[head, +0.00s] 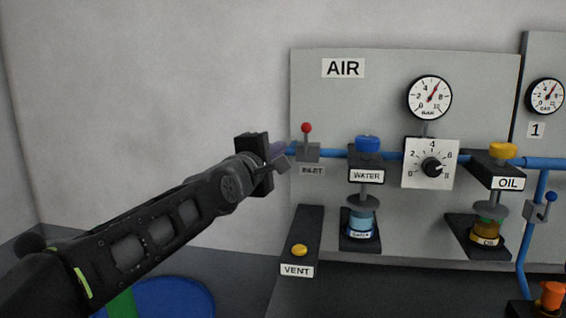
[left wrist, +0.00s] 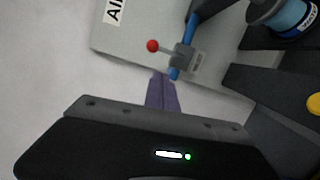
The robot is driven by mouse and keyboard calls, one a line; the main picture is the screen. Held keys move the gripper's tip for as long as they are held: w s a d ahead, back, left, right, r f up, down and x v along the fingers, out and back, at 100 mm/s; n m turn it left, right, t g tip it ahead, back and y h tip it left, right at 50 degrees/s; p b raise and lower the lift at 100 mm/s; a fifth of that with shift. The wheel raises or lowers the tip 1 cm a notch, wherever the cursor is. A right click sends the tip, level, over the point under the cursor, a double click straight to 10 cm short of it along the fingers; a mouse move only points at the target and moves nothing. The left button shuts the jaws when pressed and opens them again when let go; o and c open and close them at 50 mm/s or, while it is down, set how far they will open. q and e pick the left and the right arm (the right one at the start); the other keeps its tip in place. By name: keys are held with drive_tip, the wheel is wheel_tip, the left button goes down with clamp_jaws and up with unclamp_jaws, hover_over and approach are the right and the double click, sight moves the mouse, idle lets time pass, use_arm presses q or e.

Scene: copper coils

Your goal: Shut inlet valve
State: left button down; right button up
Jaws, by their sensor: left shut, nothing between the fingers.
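The inlet valve (head: 307,150) sits at the left end of the blue pipe on the grey AIR panel, above the INLET label (head: 312,170). Its lever with a red ball (head: 306,127) stands upright, across the pipe. In the left wrist view the red ball (left wrist: 152,46) and the grey valve body (left wrist: 183,57) show just beyond the fingers. My left gripper (head: 281,152) is shut and empty, just left of the valve; whether it touches the valve or pipe end cannot be told. It also shows in the left wrist view (left wrist: 162,78). My right gripper is not in view.
Right of the valve are the WATER unit (head: 367,174), a regulator dial (head: 432,166), a pressure gauge (head: 430,97) and the OIL unit (head: 506,183). A VENT block with a yellow button (head: 299,250) stands below. The wall left of the panel is bare.

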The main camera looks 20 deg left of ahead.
use_arm(q)
drive_tip(key=s, duration=0.2)
drive_tip(key=s+b, duration=0.1)
drive_tip(key=s, duration=0.2)
drive_tip(key=shift+s+a+r, duration=0.1)
drive_tip(key=shift+s+a, duration=0.05)
drive_tip(key=shift+a, duration=0.05)
